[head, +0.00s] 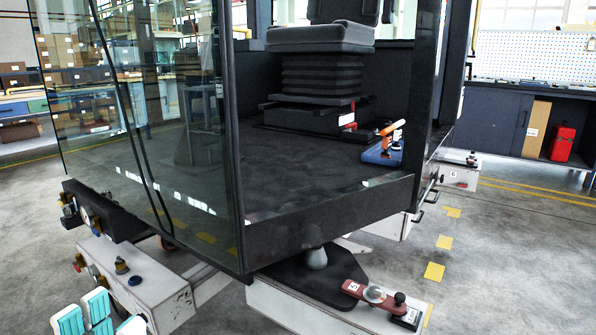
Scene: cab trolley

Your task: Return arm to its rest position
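My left gripper (97,312) is at the bottom left corner of the head view, partly cut off by the frame edge. Its teal and white finger parts point upward, in front of the trolley's pale beam (150,285). Nothing is visibly held in it, but how far its fingers are apart is unclear. My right gripper is not in view. The cab (330,215), with a dark floor and large glass panes, fills the middle of the view, apart from the visible fingers.
A blue device with an orange handle (380,152) sits on the cab floor near the right doorway, by the black seat (320,38). A red lever piece (362,289) lies on the trolley's front end. Open concrete floor (505,270) lies to the right.

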